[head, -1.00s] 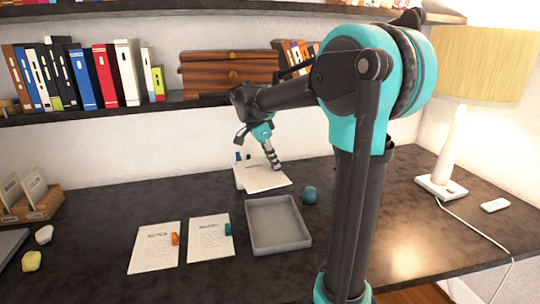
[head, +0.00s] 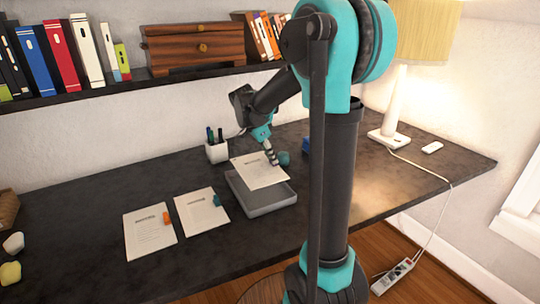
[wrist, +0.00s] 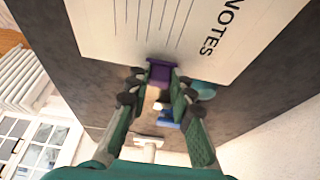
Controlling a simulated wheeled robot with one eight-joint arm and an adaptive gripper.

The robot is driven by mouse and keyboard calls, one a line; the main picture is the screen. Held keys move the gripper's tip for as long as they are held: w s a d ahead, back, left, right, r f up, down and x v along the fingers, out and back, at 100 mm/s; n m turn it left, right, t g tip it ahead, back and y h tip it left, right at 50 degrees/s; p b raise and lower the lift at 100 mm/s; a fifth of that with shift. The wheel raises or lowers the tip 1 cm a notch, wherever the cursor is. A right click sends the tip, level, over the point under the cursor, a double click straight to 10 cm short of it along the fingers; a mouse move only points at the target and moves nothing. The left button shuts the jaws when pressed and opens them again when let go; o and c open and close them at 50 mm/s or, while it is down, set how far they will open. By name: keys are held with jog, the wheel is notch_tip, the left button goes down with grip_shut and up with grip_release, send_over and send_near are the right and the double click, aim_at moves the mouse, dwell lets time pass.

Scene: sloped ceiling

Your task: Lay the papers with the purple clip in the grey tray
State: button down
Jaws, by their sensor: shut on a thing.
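My gripper (head: 271,158) is shut on the purple clip (wrist: 162,72) at the edge of a white sheet stack, the papers (head: 258,172). In the wrist view the papers (wrist: 185,28) show the word NOTES and reach out from the clip between my fingers (wrist: 158,92). In the head view the papers are over the back part of the grey tray (head: 270,208), seemingly above it; the gap cannot be judged well. The tray's visible front part is empty; its back is hidden by the papers.
Papers with an orange clip (head: 150,238) and papers with a teal clip (head: 200,213) lie left of the tray. A pen cup (head: 217,152) stands behind it, a teal round object (head: 284,158) and a blue thing (head: 306,145) nearby. A lamp (head: 395,110) stands right.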

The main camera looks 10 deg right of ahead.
jog(key=shift+f, duration=0.2)
jog(key=shift+f, duration=4.2)
jog(key=c, duration=1.3)
grip_release()
jog(key=shift+o, duration=0.2)
jog(key=shift+a+r, duration=0.1)
jog(key=v, duration=1.1)
jog(key=shift+a+r, duration=0.2)
jog(key=shift+r, duration=0.15)
jog(key=shift+s, duration=0.1)
